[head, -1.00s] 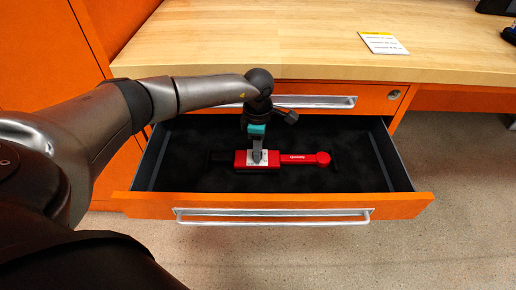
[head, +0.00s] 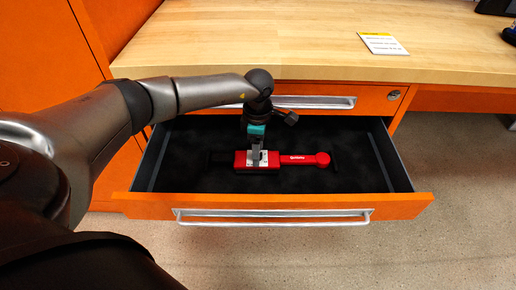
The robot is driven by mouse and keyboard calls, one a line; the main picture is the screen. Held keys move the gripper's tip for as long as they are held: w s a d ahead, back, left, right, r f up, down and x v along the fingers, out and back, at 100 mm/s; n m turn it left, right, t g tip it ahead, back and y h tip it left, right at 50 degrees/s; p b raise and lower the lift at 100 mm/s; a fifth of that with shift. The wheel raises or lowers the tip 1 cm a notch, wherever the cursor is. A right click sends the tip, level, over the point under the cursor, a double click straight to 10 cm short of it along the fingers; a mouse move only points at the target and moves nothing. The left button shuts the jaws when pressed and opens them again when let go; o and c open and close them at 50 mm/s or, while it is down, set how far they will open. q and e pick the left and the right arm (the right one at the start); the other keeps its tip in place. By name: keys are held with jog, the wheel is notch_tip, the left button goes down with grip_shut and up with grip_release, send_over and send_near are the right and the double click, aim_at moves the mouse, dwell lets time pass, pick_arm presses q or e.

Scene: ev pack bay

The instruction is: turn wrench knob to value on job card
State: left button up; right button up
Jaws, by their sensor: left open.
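The red torque wrench (head: 300,159) lies flat in the open drawer, its round head to the right and a black end to the left. A light dial plate sits on its thicker red body; the knob there is hidden behind my gripper. My left gripper (head: 256,163) points down over this plate, with its fingertips at the plate. It is open; whether it touches the knob cannot be told. The job card (head: 383,43), white with a yellow top strip, lies on the workbench; its print is too small to read. My right gripper is not in view.
The open drawer (head: 290,203) has an orange front with a silver handle and a dark lining. A shut drawer sits above it, under the wooden worktop (head: 260,40). Dark items stand at the worktop's far right. The drawer floor around the wrench is clear.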

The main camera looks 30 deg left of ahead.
pick_arm(q)
jog(key=shift+r, duration=0.25)
notch_tip(320, 180, up, 15)
jog(key=p, duration=0.5)
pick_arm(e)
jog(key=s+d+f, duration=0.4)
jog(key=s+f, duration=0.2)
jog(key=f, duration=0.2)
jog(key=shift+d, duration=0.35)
pick_arm(q)
jog(key=shift+f, duration=0.1)
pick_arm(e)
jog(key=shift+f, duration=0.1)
